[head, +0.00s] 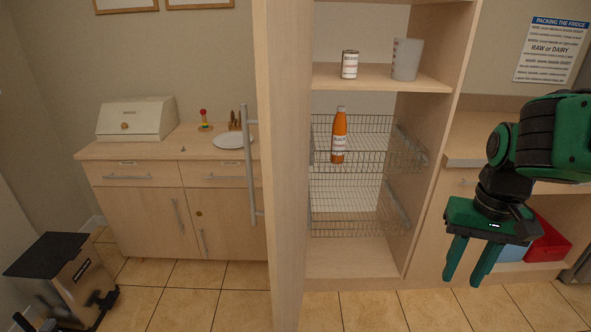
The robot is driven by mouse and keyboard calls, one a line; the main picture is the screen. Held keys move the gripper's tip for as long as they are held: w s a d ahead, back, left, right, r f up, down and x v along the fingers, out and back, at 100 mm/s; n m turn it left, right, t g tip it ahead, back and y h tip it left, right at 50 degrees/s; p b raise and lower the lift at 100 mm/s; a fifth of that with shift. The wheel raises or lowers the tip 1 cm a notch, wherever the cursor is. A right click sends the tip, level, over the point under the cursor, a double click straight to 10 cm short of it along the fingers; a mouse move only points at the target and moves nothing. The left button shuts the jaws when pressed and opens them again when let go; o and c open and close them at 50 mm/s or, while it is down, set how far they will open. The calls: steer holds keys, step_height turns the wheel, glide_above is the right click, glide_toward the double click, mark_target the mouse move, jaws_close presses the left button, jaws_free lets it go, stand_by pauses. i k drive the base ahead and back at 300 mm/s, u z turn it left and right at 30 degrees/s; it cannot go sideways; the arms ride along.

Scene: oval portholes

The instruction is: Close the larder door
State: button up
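The larder door (287,170) is a tall pale wooden panel standing open, swung out toward me at the left side of the larder (352,255). Its long vertical metal handle (249,165) is on the door's left face. The larder's inside shows, with a can (349,64) and a cup (407,59) on a shelf and an orange bottle (339,136) in a wire basket (370,200). My gripper (467,282) is at the right, fingers pointing down and apart, with nothing between them. It is well to the right of the door and does not touch it.
A low cabinet (150,205) with a bread box (135,119) and a plate (233,141) stands left of the door. A bin (68,275) is at the lower left. A red container (548,240) sits behind my gripper. The tiled floor in front is clear.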

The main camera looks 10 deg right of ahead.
mark_target(283, 30)
steer(key=z, duration=2.05)
steer(key=k, duration=0.9)
steer(key=u, duration=1.6)
steer(key=i, duration=1)
